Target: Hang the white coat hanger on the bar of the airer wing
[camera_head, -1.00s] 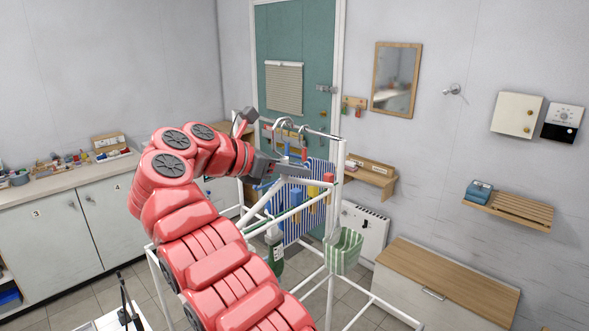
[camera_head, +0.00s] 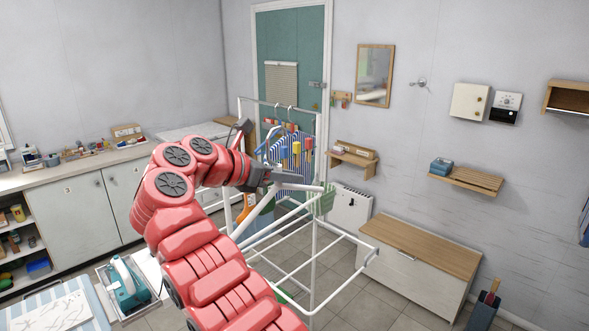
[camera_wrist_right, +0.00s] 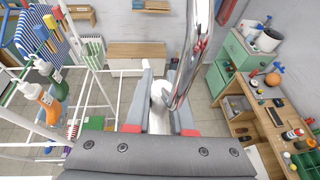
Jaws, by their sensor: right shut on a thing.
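My right gripper (camera_head: 272,178) is shut on the white coat hanger (camera_head: 305,187), which also shows between the fingers in the right wrist view (camera_wrist_right: 159,105). Its large chrome hook (camera_wrist_right: 190,55) rises from the jaws in the wrist view; in the head view I cannot make it out clearly. The white airer (camera_head: 314,255) stands behind and right of the gripper. Two metal hooks hang on its upper bar (camera_head: 258,102), beyond and above the gripper. I cannot tell whether the held hanger touches the airer. My left gripper is not in view.
A blue-striped peg bag (camera_head: 272,150) and a green-striped basket (camera_head: 326,200) hang at the airer. A wooden-topped chest (camera_head: 420,245) stands to the right. A counter (camera_head: 60,178) runs along the left. Floor shows between airer and chest.

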